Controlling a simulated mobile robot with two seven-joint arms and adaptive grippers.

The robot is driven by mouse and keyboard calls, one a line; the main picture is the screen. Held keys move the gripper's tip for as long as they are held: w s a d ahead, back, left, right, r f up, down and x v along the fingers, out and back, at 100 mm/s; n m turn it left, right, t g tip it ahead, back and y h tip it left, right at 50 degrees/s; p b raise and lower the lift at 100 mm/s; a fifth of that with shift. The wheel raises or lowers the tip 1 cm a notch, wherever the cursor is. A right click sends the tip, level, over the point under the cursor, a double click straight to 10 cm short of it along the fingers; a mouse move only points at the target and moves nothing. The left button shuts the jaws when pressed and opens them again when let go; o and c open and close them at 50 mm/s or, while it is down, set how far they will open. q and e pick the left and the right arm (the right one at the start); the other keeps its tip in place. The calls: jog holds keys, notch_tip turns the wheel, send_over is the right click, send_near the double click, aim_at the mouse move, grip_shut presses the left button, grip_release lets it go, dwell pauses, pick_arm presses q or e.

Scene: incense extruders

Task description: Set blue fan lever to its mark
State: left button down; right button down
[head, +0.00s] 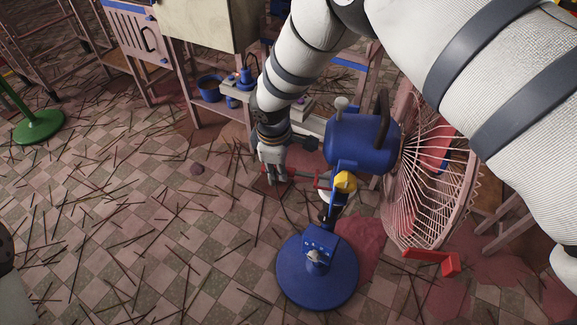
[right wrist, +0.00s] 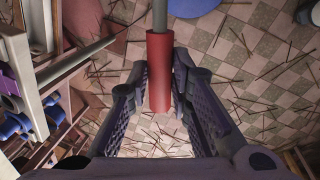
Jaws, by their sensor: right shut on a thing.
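The blue fan stands on the floor right of centre in the head view, with a blue motor housing (head: 352,146), a wire cage and a round blue base (head: 318,285). A lever with a red grip (right wrist: 159,70) on a grey rod (right wrist: 159,15) shows in the right wrist view. My right gripper (head: 273,178) is left of the fan housing, pointing down. In the right wrist view its two fingers (right wrist: 160,85) are shut around the red grip. I cannot make out the lever's mark. My left gripper is not in view.
A second red bar (head: 437,261) sticks out below the fan cage (head: 432,170). A wooden stand with a blue pot (head: 209,88) is at the back. A green round base (head: 38,127) stands at the left. Thin sticks litter the tiled floor; the left foreground is otherwise open.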

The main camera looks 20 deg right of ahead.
jog(key=shift+s+a+n+p, duration=0.35)
jog(key=shift+s+a+n, duration=0.05)
jog(key=shift+s+n, duration=0.4)
jog(key=shift+s, duration=0.1)
jog(key=c, duration=1.4)
grip_release()
jog(key=shift+c, duration=0.2)
notch_tip(320, 180, up, 12)
jog(key=s+a, duration=0.1)
jog(key=s, duration=0.1)
jog(key=shift+f, duration=0.15)
jog(key=shift+s, duration=0.15)
